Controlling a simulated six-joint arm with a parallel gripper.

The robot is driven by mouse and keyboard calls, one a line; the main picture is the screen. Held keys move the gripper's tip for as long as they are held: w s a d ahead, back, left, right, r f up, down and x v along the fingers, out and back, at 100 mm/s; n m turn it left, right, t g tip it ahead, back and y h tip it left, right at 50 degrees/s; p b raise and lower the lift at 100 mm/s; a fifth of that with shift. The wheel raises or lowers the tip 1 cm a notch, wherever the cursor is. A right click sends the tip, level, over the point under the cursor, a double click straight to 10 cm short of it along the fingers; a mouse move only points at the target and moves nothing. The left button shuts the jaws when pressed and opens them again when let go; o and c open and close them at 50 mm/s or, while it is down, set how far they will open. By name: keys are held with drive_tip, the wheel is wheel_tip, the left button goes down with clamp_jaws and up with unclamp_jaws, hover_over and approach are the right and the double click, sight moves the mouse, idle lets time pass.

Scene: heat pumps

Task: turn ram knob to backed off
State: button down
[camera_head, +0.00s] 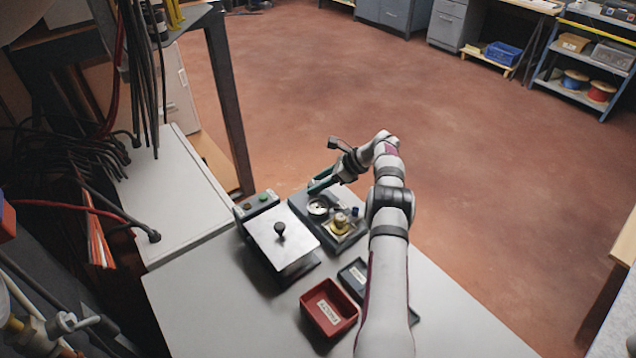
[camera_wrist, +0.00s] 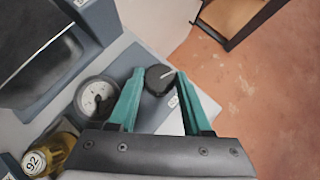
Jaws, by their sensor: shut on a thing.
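The ram knob (camera_wrist: 157,82) is a black round knob with a white pointer line, seen in the wrist view. The line points to the upper right of that picture. A small white label (camera_wrist: 173,102) sits beside it, too small to read. My gripper (camera_wrist: 160,76) has its teal fingers on either side of the knob and is shut on it. In the head view, my gripper (camera_head: 319,187) is at the far end of the grey fixture (camera_head: 299,204), and the knob is hidden there.
A round gauge (camera_wrist: 97,98) and a brass part (camera_wrist: 55,150) marked 92 stand close to the fingers. A press with a flat metal plate (camera_head: 283,241) is to the left. A red bin (camera_head: 329,308) and a dark tray (camera_head: 354,278) lie nearer on the table.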

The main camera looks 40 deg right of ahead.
drive_tip(key=shift+c, duration=1.7)
unclamp_jaws()
drive_tip(key=shift+r, duration=0.1)
drive_tip(key=v, duration=1.6)
drive_tip(key=w+a+r+n+g+h, duration=0.25)
drive_tip(key=a+n+h, duration=0.3)
drive_tip(key=n, duration=0.35)
drive_tip(key=w+a+r+n+g+h, duration=0.15)
drive_tip(key=w+a+n+h, duration=0.25)
drive_tip(key=a+n, duration=0.4)
drive_tip(key=shift+n+y, duration=0.25)
drive_tip(key=shift+n, duration=0.25)
drive_tip(key=x, duration=1.1)
drive_tip(key=s+x, duration=0.1)
drive_tip(key=x, duration=0.4)
drive_tip(key=shift+d+f, duration=0.2)
drive_tip(key=shift+d, duration=0.2)
